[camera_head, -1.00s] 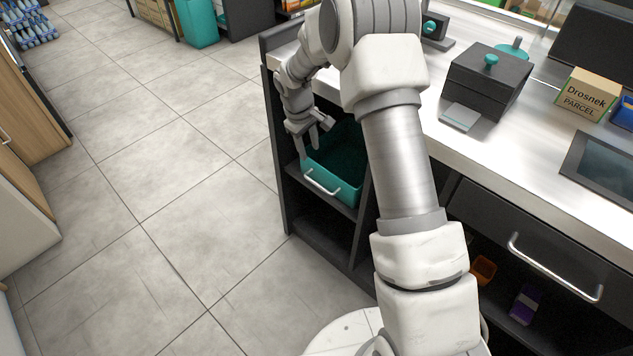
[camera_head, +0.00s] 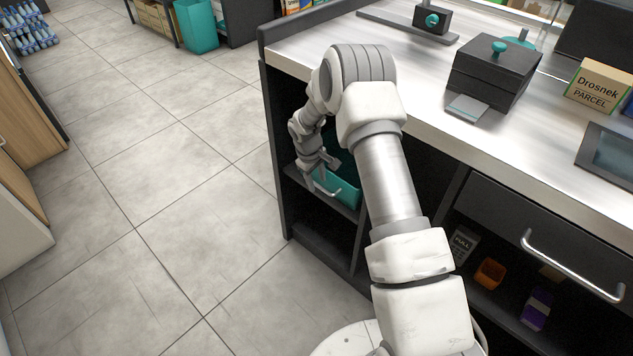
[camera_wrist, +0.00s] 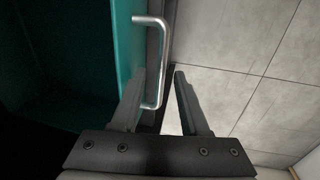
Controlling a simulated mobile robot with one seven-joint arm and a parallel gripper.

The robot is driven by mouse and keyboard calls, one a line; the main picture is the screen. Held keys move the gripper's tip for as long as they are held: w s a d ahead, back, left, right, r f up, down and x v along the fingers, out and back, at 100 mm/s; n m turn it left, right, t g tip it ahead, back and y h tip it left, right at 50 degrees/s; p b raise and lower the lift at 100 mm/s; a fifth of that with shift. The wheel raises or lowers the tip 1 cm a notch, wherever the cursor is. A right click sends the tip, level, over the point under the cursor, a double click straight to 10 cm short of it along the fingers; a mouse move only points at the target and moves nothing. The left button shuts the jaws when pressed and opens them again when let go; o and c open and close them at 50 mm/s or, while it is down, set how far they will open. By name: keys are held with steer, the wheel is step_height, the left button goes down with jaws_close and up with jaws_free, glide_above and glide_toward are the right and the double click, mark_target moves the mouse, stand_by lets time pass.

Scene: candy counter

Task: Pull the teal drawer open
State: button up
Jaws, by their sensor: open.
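The teal drawer (camera_head: 347,190) is an open-topped bin in the left bay of the counter, with a silver bar handle (camera_head: 327,190) on its front. My arm hides part of it in the head view. In the wrist view the teal drawer (camera_wrist: 122,50) is at the left and its handle (camera_wrist: 163,55) sticks out to the right. My gripper (camera_head: 324,170) is at the drawer's front, near the handle. In the wrist view my gripper (camera_wrist: 161,76) is open, and the lower part of the handle shows between its fingers. I cannot tell whether either finger touches it.
The counter top (camera_head: 440,130) overhangs the bay. A dark drawer (camera_head: 540,230) with a silver handle is at the right, above a shelf with an orange bin (camera_head: 489,272) and a purple box (camera_head: 537,308). The tiled floor (camera_head: 180,190) at the left is clear.

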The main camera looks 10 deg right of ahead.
steer(key=shift+c, duration=0.3)
jaws_close()
stand_by(1.2)
